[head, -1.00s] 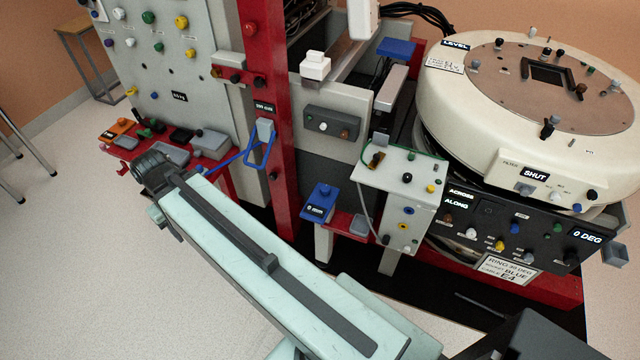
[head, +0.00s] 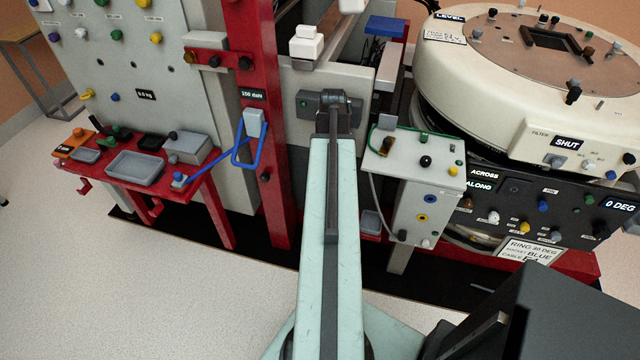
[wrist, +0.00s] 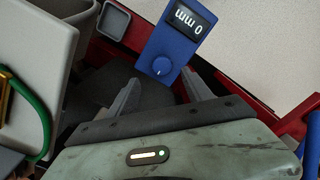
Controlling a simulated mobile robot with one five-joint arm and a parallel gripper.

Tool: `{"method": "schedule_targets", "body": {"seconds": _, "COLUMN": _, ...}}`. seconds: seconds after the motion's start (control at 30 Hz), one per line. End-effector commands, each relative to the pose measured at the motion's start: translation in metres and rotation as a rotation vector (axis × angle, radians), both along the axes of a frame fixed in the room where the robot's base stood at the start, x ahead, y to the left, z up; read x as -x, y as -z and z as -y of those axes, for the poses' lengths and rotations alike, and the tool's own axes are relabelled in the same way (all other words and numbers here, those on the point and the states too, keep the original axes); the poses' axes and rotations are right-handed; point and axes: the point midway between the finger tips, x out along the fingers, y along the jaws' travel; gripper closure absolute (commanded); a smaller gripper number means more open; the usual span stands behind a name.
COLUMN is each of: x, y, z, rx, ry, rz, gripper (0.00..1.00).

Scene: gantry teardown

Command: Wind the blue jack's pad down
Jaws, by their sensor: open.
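The blue jack (wrist: 178,38) shows in the wrist view as a blue box with a dark readout that reads 0 mm, seen upside down. A round blue knob (wrist: 162,66) sits on its near end. My gripper (wrist: 160,93) is open, its two grey fingers spread on either side below the knob, with nothing between them. I cannot tell whether a finger touches the jack. The jack's pad is not visible. In the head view my pale green arm hides the jack, and my gripper's fingers are hidden too.
A small grey tray (wrist: 114,20) sits beside the jack on the red ledge. A pale box with a green cable (head: 412,155) stands close on the right. A red column with a blue looped handle (head: 250,150) stands left of my arm. Open floor lies at front left.

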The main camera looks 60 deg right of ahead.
Motion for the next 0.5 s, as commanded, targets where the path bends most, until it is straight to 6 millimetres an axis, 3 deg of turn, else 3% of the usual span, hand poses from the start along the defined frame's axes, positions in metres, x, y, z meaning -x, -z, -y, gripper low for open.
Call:
{"method": "schedule_targets", "body": {"seconds": 0.17, "x": -0.005, "y": 0.008, "z": -0.003, "rx": 0.000, "ry": -0.008, "rz": 0.000, "gripper": 0.41}}
{"method": "schedule_targets", "body": {"seconds": 0.5, "x": -0.009, "y": 0.065, "z": -0.006, "rx": 0.000, "ry": -0.014, "rz": 0.000, "gripper": 0.41}}
